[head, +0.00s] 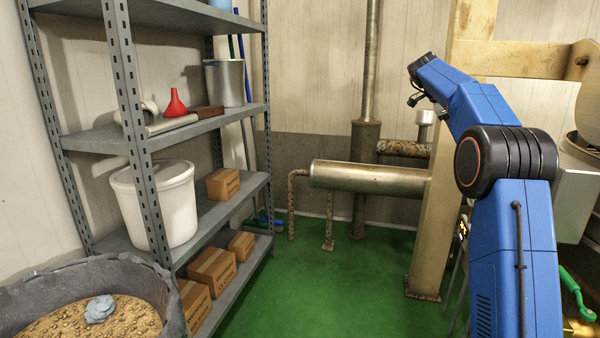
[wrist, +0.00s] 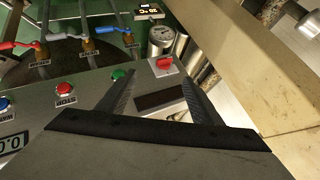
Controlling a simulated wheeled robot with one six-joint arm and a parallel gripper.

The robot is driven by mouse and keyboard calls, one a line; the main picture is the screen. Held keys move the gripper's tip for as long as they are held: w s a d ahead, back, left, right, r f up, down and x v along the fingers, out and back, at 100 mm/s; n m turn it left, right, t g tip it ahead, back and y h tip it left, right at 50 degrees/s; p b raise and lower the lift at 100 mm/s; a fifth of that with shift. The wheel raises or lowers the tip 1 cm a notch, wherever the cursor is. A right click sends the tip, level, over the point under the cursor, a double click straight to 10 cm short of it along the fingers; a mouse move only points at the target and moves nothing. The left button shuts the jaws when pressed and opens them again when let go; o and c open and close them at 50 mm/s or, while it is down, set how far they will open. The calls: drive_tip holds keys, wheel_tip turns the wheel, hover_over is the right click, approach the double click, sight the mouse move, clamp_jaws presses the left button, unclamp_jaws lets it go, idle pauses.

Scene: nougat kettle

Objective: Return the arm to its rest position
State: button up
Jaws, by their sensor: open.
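My blue arm (head: 512,255) rises on the right of the head view and bends at a black joint, with its upper link reaching up and to the left. My gripper (wrist: 158,78) shows in the wrist view with its two dark fingers spread apart and nothing between them. The gap between fingers and panel is hard to judge. I cannot make out the fingers in the head view.
A cream post (head: 437,190) and horizontal tank (head: 365,178) stand behind the arm. A grey shelf rack (head: 140,138) with cartons and a white bucket (head: 160,205) is at left. Green floor (head: 300,285) is open between.

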drive_tip(key=s+a+r+n+t+h, duration=0.1)
drive_tip(key=s+r+n+t+h, duration=0.2)
drive_tip(key=r, duration=0.6)
drive_tip(key=s+r+t+h, duration=0.1)
drive_tip(key=s+r+t, duration=0.3)
drive_tip(key=r, duration=0.5)
drive_tip(key=s+a+n+t+y, duration=0.4)
drive_tip(key=a+n, duration=0.1)
drive_tip(key=a, duration=0.3)
drive_tip(key=s+a+n+t+y, duration=0.4)
drive_tip(key=s+a+n, duration=0.15)
drive_tip(key=a, duration=0.35)
drive_tip(key=s+a+f+n+g+y, duration=0.35)
drive_tip(key=s+a+f, duration=0.25)
drive_tip(key=s+f, duration=0.35)
drive_tip(key=s+a+f+n+g+y, duration=0.25)
drive_tip(key=s+a+f+n, duration=0.2)
drive_tip(key=s+f, duration=0.5)
drive_tip(key=s+d+f+g+h, duration=0.2)
drive_tip(key=s+f+g, duration=0.5)
drive_tip(key=s+f, duration=1.8)
wheel_tip(320, 180, down, 2)
drive_tip(key=shift+s+d+f+n, duration=0.1)
drive_tip(key=shift+s+d+n, duration=0.15)
drive_tip(key=shift+d+n, duration=0.35)
